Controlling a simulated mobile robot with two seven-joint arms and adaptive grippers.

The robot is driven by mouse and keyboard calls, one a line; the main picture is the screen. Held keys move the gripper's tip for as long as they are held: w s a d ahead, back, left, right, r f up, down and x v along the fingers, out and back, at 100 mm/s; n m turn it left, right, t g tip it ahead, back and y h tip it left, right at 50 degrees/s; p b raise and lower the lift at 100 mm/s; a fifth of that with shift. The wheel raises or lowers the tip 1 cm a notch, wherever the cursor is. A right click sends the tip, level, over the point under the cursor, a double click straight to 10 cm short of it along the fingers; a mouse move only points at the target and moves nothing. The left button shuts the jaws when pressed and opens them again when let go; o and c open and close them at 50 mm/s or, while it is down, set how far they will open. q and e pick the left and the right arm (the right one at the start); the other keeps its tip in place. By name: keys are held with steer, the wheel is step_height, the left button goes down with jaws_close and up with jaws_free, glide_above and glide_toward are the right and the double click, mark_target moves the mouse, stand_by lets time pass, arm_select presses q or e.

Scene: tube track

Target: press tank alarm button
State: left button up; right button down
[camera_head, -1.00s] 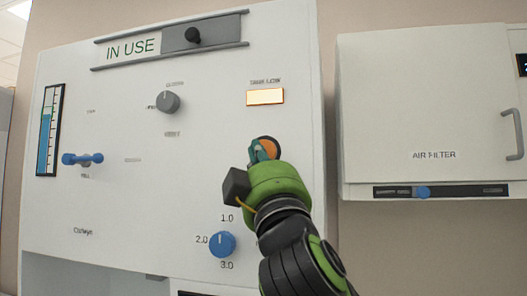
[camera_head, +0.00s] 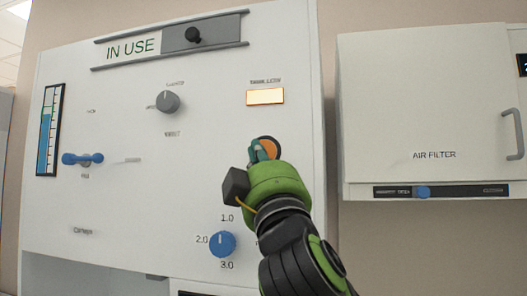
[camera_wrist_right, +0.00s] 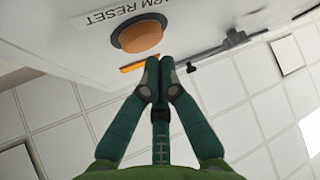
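The round orange button (camera_head: 269,146) is on the white panel, partly hidden behind my right gripper in the head view. In the right wrist view, the orange button (camera_wrist_right: 141,37) sits in a dark grey ring beside a label whose visible part reads "RM RESET". My right gripper (camera_head: 257,150) is in front of the panel at the button. In the right wrist view, its two green fingers (camera_wrist_right: 158,67) are shut tip to tip, with nothing between them. The tips are close beside the button's edge; I cannot tell whether they touch it. My left gripper is not in view.
Above the button is a lit, pale yellow lamp (camera_head: 265,97). The panel also has a blue dial (camera_head: 222,243), a grey knob (camera_head: 168,102), a blue lever (camera_head: 83,159) and an "IN USE" slider (camera_head: 194,36). An air filter cabinet (camera_head: 425,110) is on the right.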

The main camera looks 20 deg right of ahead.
steer(key=shift+w+d, duration=0.15)
steer(key=shift+w+d, duration=0.1)
steer(key=shift+w, duration=0.1)
steer(key=shift+w+d, duration=0.3)
steer(key=shift+w, duration=0.1)
stand_by(0.8)
steer(key=shift+s, duration=0.1)
steer(key=shift+s+a+b, duration=0.5)
steer(key=shift+s, duration=0.15)
steer(key=s+a, duration=0.1)
steer(key=s, duration=0.1)
steer(key=s+a+b, duration=0.1)
steer(key=s, duration=0.1)
steer(key=shift+a, duration=0.4)
